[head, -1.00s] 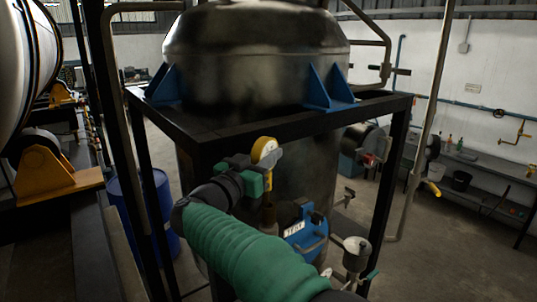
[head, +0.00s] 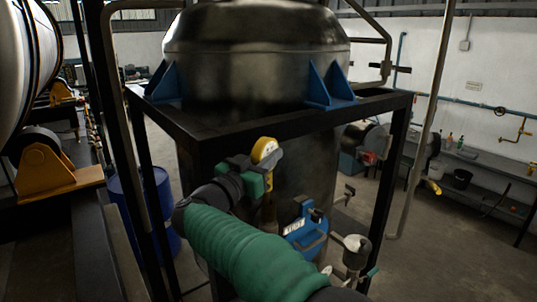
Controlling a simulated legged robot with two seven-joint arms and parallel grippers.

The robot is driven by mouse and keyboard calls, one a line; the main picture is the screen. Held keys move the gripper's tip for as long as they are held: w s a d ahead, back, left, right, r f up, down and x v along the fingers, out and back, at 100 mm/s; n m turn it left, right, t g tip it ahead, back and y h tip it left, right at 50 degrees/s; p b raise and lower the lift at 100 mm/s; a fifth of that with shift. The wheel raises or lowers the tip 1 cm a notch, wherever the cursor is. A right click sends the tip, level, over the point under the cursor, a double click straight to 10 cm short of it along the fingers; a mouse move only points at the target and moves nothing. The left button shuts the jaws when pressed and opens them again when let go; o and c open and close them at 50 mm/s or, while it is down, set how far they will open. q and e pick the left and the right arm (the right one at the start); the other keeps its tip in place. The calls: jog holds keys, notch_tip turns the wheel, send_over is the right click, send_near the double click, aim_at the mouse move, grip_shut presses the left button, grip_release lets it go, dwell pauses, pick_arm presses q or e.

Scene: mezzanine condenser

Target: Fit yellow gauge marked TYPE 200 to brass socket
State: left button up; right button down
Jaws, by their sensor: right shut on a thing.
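My right gripper (head: 246,175), with dark wrist and green jaws, is shut on the yellow gauge (head: 264,150). The gauge is upright, with its round yellow-rimmed head standing above the jaws. Its marking is too small to read. A brass-coloured upright piece (head: 268,212), which looks like the socket, shows just below the jaws. My left gripper is not in view.
A pale cup-shaped fitting (head: 356,246) is further right. The black frame (head: 205,139) carries a large metal vessel (head: 255,60) close behind the gripper. A blue drum (head: 150,205) stands at left.

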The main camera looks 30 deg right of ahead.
aim_at(271, 171)
jog(key=shift+r, duration=0.1)
jog(key=shift+d, duration=0.4)
dwell(0.4)
jog(key=shift+p, duration=0.5)
dwell(0.6)
jog(key=shift+f+b, duration=1.5)
jog(key=shift+f, duration=0.7)
jog(key=c, duration=1.2)
grip_release()
jog(key=shift+s+a, duration=0.1)
jog(key=shift+o, duration=0.2)
jog(key=shift+f, duration=0.15)
